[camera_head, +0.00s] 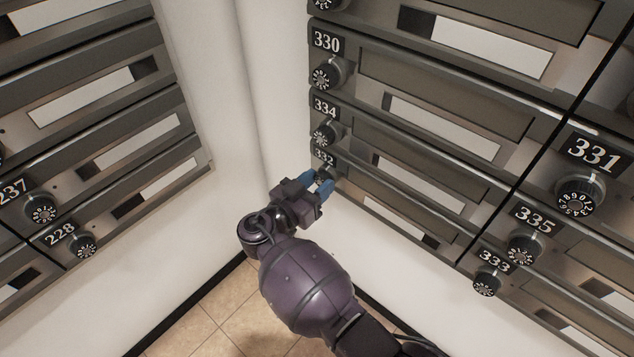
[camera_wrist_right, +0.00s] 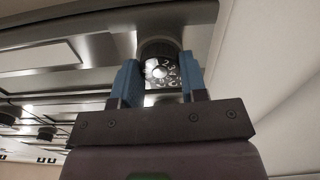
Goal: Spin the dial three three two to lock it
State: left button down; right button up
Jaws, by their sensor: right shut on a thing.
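The mailbox labelled 332 (camera_head: 324,156) is the lowest in its column in the head view. Its small dark dial (camera_head: 324,174) sits just below the label and is partly hidden by my gripper. My right gripper (camera_head: 319,185) has its blue fingers on either side of this dial, shut on it. In the right wrist view the dial (camera_wrist_right: 158,66), with white numerals on its face, shows between the two blue fingers of the right gripper (camera_wrist_right: 158,85). I cannot read which numeral is set. My left gripper is not in view.
Mailboxes 334 (camera_head: 324,105) and 330 (camera_head: 326,41) are right above, each with its own dial. Dials of 331 (camera_head: 579,196), 335 (camera_head: 524,248) and 333 (camera_head: 487,283) are to the right. A white wall corner (camera_head: 225,120) and another mailbox bank are at left.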

dwell(0.4)
jog(key=o, duration=0.9)
